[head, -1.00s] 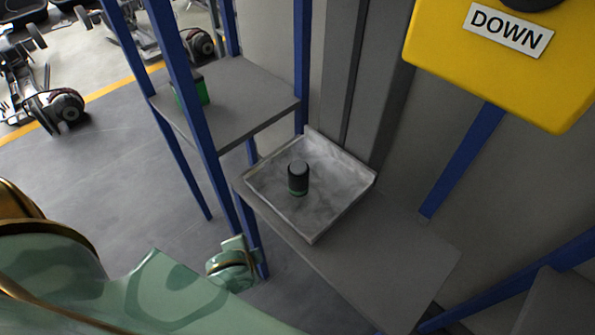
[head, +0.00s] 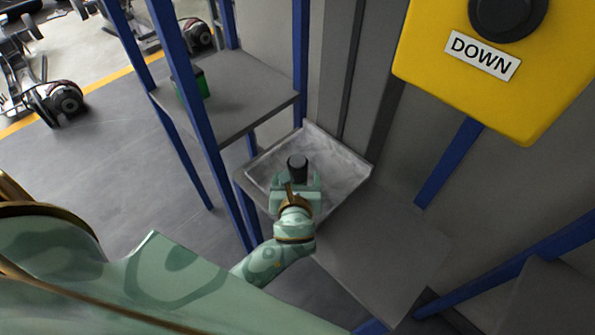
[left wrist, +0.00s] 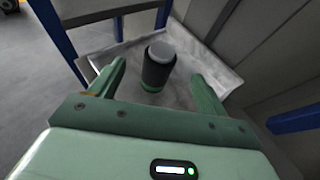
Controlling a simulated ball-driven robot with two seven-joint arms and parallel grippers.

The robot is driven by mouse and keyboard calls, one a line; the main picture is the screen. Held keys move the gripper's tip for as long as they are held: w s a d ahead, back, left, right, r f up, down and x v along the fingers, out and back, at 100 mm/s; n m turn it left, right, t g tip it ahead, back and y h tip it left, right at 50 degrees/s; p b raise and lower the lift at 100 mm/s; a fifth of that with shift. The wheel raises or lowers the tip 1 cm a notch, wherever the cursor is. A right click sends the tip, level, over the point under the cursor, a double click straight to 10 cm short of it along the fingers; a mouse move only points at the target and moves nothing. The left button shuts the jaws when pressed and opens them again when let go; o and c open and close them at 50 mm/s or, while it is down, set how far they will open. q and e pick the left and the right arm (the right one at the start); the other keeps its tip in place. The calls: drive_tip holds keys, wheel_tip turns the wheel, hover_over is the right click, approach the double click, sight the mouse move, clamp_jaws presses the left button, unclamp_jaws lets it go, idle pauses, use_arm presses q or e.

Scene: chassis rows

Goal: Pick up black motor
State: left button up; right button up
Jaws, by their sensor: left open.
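The black motor (head: 297,168) stands upright in a shallow grey metal tray (head: 345,163) on a shelf. In the left wrist view the motor (left wrist: 158,68) shows a grey top and a green band at its base. My left gripper (head: 296,183) is open in front of the motor. In the left wrist view its two fingers (left wrist: 158,86) are apart, one on each side of the motor's near side, with nothing between them touching. The motor's lower part is hidden by the gripper in the head view. My right gripper is not in view.
Blue rack posts (head: 300,60) stand left of and behind the tray. A higher shelf (head: 240,95) holds a green and black object (head: 203,84). A yellow box with a DOWN label (head: 484,56) hangs at the upper right. The shelf right of the tray (head: 385,250) is bare.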

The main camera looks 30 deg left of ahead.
sight(297, 166)
use_arm(q)
drive_tip(key=x, duration=0.6)
drive_tip(key=shift+d+b, duration=0.1)
drive_tip(key=shift+b, duration=0.2)
drive_tip(key=x, duration=0.2)
drive_tip(key=b+x, duration=0.1)
drive_tip(key=x, duration=0.1)
drive_tip(key=shift+w+f, duration=0.2)
drive_tip(key=shift+f, duration=0.2)
drive_tip(key=shift+w+f, duration=0.15)
drive_tip(key=shift+w, duration=0.2)
drive_tip(key=shift+s, duration=0.1)
drive_tip(key=shift+c, duration=0.9)
clamp_jaws()
